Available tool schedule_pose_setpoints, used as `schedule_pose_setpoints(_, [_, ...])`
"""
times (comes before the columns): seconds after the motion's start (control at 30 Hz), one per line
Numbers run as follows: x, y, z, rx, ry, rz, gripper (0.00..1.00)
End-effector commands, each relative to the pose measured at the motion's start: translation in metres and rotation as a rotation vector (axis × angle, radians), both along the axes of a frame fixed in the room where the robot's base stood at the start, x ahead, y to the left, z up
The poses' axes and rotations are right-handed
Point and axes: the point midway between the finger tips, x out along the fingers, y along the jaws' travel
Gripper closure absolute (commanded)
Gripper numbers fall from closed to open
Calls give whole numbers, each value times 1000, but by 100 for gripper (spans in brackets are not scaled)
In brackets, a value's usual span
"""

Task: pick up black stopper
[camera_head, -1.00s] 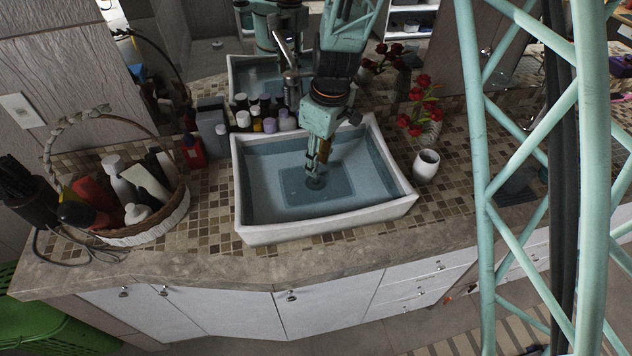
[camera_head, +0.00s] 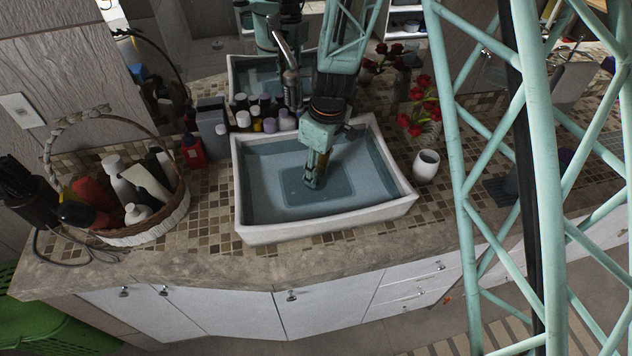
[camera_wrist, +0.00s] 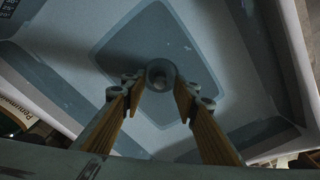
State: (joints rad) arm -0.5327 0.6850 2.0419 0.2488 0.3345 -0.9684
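The stopper (camera_wrist: 161,75) shows in the wrist view as a small round grey piece with a darker middle, on the sink floor. It lies between and just beyond my fingertips, with narrow gaps at the sides; whether it touches them is hard to tell. My gripper (camera_wrist: 160,88) is open, with one finger on each side of it. In the head view my gripper (camera_head: 311,184) points down into the white sink (camera_head: 320,230), low over its blue-grey floor. The stopper is hidden behind the gripper there.
A faucet (camera_head: 287,70) stands behind the sink. Several small bottles (camera_head: 257,125) line its back left edge. A white cup (camera_head: 426,166) and red flowers (camera_head: 424,105) stand at right. A wicker basket (camera_head: 150,232) of bottles stands at left. Sink walls surround my gripper.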

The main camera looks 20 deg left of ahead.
Motion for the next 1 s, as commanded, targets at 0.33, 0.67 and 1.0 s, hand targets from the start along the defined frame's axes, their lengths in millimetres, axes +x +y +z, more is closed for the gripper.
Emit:
schedule_pose_setpoints(0.33, [0,0,0,0,0,0,74])
schedule_pose_setpoints(0.67, [0,0,0,0,0,0,97])
schedule_pose_setpoints(1.0, [0,0,1,0,0,0,97])
